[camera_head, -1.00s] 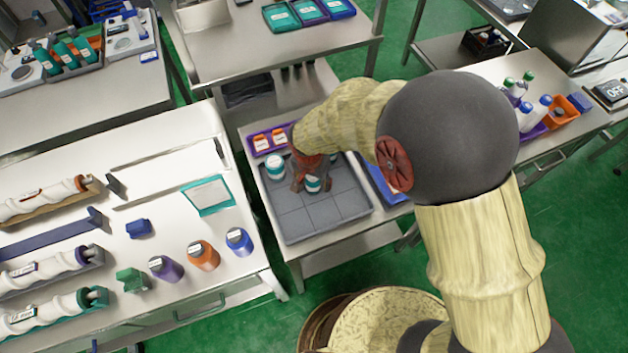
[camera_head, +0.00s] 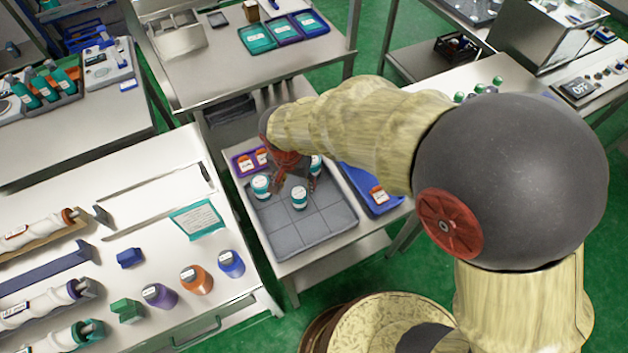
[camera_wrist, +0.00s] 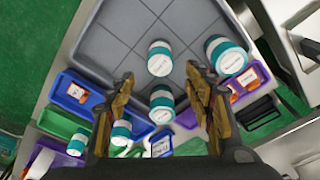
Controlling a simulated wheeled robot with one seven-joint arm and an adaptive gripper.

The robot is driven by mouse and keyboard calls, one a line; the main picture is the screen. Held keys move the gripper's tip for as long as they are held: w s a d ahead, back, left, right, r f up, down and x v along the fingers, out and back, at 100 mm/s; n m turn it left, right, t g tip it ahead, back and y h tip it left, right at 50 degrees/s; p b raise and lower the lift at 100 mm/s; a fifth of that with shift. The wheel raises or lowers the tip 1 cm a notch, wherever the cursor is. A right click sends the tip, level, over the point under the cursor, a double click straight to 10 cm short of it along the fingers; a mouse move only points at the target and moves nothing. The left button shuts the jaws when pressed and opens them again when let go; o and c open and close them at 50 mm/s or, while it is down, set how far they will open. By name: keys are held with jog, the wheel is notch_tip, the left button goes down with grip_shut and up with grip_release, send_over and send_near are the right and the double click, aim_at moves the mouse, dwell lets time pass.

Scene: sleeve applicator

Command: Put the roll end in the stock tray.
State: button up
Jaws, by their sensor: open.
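No roll end can be told for certain, nor which container is the stock tray. White jars with teal bands stand on a grey gridded tray (camera_head: 325,225): one at left (camera_head: 261,186), one at the middle (camera_head: 299,198), and one at the back (camera_head: 316,165), partly hidden. In the wrist view a teal-banded jar (camera_wrist: 162,100) shows between the fingertips of my open gripper (camera_wrist: 160,88), apart from both fingers. Another jar (camera_wrist: 160,58) stands beyond the fingertips. In the head view my gripper (camera_head: 296,184) is over the tray's back part. Sleeve rolls (camera_head: 38,230) lie on the left bench.
A purple tray (camera_head: 240,169) with orange-labelled items is behind the grey tray, and a blue tray (camera_head: 353,184) with one such item is right of it. Purple (camera_head: 160,296), orange (camera_head: 197,280) and blue (camera_head: 231,263) bottles stand on the left bench. Green floor shows between tables.

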jog(key=d+r+t, duration=0.1)
jog(key=d+r, duration=1.2)
jog(key=s+d+r+n+t, duration=0.2)
jog(key=s+d+r, duration=0.7)
jog(key=s+d, duration=0.4)
jog(key=shift+s+d+r+n+t, duration=0.25)
jog(key=shift+d+n+t, duration=0.15)
jog(key=shift+d, duration=0.25)
jog(key=shift+f+b, duration=0.7)
